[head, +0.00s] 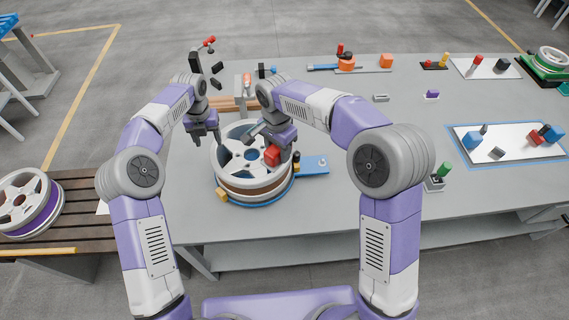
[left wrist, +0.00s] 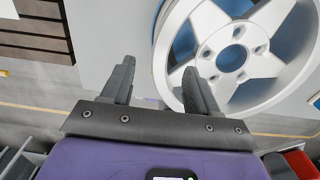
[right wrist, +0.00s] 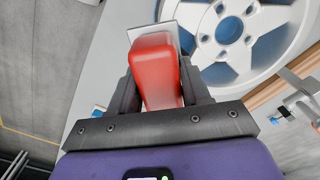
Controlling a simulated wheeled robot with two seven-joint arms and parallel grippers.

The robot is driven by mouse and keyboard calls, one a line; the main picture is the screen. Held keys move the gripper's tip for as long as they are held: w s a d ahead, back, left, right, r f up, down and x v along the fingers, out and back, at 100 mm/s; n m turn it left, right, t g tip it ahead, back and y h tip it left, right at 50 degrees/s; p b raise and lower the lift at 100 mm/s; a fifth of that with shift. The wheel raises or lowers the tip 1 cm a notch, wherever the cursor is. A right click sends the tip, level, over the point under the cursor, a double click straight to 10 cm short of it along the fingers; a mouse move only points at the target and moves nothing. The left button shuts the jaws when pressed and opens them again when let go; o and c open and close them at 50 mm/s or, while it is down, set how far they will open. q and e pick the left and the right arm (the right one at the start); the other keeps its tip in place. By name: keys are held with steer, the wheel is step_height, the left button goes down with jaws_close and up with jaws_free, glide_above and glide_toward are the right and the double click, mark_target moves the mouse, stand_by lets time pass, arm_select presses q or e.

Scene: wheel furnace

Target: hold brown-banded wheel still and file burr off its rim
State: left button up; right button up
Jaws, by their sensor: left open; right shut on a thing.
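The brown-banded wheel (head: 238,185) lies flat on a blue round base on the grey table, white spokes up. Its spokes also show in the left wrist view (left wrist: 259,58) and right wrist view (right wrist: 240,57). My left gripper (head: 207,140) is open and empty at the wheel's far left edge; its fingers show apart in the left wrist view (left wrist: 160,82). My right gripper (head: 268,142) is shut on the red handle of the file (right wrist: 154,70), above the wheel's right part. The file's flat metal end shows beyond the handle.
A purple-banded wheel (head: 28,203) lies on a slatted bench at left. White trays with small parts (head: 508,148) stand at right; the table's middle is mostly clear.

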arm_select(q)
step_height(320, 180, up, 12)
steer(key=shift+f, duration=0.25)
stand_by(0.4)
